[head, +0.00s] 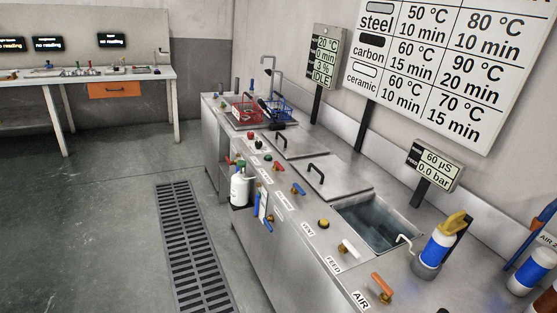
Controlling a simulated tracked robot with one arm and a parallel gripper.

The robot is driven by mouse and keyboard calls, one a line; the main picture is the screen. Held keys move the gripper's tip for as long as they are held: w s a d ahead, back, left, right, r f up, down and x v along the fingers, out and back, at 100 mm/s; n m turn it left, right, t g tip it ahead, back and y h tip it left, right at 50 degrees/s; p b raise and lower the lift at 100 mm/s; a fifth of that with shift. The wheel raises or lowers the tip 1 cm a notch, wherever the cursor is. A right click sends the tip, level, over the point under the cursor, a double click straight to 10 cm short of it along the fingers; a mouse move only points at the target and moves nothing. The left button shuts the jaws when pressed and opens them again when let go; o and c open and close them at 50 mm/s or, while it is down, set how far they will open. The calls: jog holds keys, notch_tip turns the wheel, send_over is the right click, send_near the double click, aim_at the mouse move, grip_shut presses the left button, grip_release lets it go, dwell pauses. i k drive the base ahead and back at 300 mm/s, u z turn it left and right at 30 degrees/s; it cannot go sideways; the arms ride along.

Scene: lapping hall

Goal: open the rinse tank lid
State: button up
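A long steel bench runs along the right wall with tanks set in its top. One flat steel lid (335,187) with a black bar handle (316,174) lies on the bench top just behind an open tank (372,228) that shows dark water. A second flat lid (306,148) with a black handle (281,141) lies farther back. Both lids lie flat. I cannot tell from the labels which lid belongs to the rinse tank. My gripper is not in view.
Red (246,110) and blue (279,109) baskets stand at the bench's far end. A blue-and-white bottle with a yellow top (438,245) stands near the open tank. Coloured valve handles, including orange (382,287), line the front. A floor grate (190,245) and clear floor lie left.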

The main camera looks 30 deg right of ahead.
aim_at(332, 179)
jog(key=z, duration=0.05)
jog(key=i, duration=1.25)
jog(key=z, duration=0.3)
jog(key=i, duration=1.3)
jog(key=z, duration=0.45)
jog(key=i, duration=0.9)
jog(key=z, duration=0.25)
